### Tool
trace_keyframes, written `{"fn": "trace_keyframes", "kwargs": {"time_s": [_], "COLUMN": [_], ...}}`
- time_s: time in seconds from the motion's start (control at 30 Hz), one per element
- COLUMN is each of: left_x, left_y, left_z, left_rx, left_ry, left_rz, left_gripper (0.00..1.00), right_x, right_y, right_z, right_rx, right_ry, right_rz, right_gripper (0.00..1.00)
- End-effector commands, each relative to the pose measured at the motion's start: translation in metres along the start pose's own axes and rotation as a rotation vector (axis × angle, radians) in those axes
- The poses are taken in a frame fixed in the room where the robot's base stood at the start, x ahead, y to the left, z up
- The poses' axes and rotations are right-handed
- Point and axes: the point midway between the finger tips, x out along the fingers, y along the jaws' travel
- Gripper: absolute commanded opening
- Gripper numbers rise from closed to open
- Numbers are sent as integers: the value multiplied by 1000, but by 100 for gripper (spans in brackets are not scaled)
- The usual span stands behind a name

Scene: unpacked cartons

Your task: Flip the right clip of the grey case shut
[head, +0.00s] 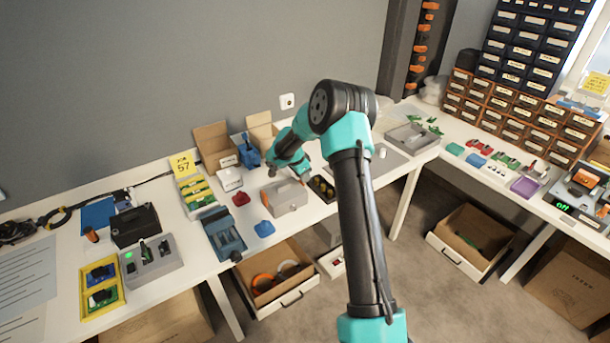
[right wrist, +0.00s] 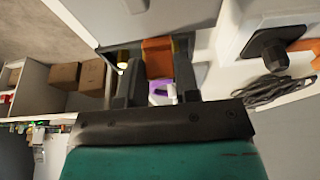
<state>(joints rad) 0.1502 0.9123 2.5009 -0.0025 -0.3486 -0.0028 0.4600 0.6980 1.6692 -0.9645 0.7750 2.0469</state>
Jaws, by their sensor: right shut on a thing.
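The grey case (head: 286,198) sits on the white table in the middle of the head view. My right gripper (head: 299,172) comes down over its back edge, and my arm hides part of that area. In the right wrist view my gripper (right wrist: 151,58) has an orange block-like piece (right wrist: 157,56) between its fingers, beside a grey wall. This piece looks like the case's clip, but which side it belongs to is hard to tell. The clip's hinge and latch are hidden. My left gripper is not in view.
A dark tray with round cups (head: 322,188) stands just right of the case. A blue piece (head: 264,229) and a red piece (head: 240,199) lie to its left. Open cartons (head: 212,140) stand behind. The table's front edge is close.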

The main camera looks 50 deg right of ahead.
Motion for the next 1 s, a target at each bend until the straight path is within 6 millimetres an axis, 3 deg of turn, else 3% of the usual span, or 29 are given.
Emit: {"fn": "trace_keyframes", "kwargs": {"time_s": [0.4,0.93,0.97,1.0], "left_x": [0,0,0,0], "left_y": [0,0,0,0], "left_z": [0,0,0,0], "left_rx": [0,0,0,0], "left_ry": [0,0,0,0], "left_rz": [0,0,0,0], "left_gripper": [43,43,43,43], "right_x": [-4,-4,-4,-4], "right_y": [0,0,0,0], "right_z": [10,11,11,11], "right_rx": [0,0,0,1], "right_ry": [159,182,182,181], "right_rz": [0,1,1,1], "right_gripper": [6,6,32,35]}}
